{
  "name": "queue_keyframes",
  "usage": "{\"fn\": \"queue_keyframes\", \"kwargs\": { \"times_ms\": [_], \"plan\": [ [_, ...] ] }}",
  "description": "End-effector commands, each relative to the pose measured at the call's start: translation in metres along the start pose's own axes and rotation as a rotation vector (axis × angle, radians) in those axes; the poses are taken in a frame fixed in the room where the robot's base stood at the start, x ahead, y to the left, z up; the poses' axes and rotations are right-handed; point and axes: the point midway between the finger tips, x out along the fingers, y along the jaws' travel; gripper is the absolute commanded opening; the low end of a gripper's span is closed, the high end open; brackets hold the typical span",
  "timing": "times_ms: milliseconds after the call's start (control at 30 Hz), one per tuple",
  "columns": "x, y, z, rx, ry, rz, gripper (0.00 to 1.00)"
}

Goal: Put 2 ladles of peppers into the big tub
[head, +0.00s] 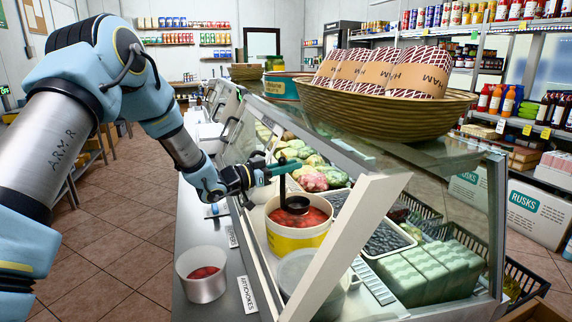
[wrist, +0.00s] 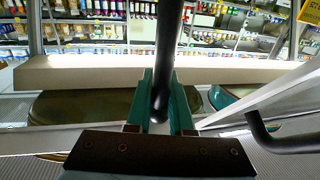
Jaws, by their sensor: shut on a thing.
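My gripper (head: 282,170) is shut on the upright black handle of a ladle (head: 295,205). In the wrist view, the ladle's handle (wrist: 165,60) stands between the teal fingers (wrist: 163,105). The ladle's dark bowl is at the surface of the red peppers, inside a yellow and white tub (head: 297,240) in the glass case. I cannot tell whether the bowl holds any peppers. A white tub (head: 203,288) with some red pieces in its bottom stands on the counter, left of the case and nearer to me.
A slanted white frame (head: 345,245) and glass front lie right of the pepper tub. A tray of dark olives (head: 385,240) and green blocks (head: 430,270) lie to the right. A wicker basket (head: 390,112) sits on top.

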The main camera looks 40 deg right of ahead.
Motion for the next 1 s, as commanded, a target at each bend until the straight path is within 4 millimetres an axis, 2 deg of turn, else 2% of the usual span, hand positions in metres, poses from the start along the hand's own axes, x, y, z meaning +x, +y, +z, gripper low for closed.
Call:
{"fn": "queue_keyframes", "kwargs": {
  "times_ms": [33, 600, 800, 1000],
  "plan": [
    [0.0, 0.0, 0.01, 0.0, 0.001, 0.001, 0.0],
    [-0.001, 0.0, 0.068, 0.001, 0.001, 0.001, 0.0],
    [-0.001, 0.0, 0.081, 0.001, 0.001, 0.001, 0.0],
    [-0.001, 0.0, 0.085, 0.001, 0.002, 0.001, 0.0]
  ]
}}
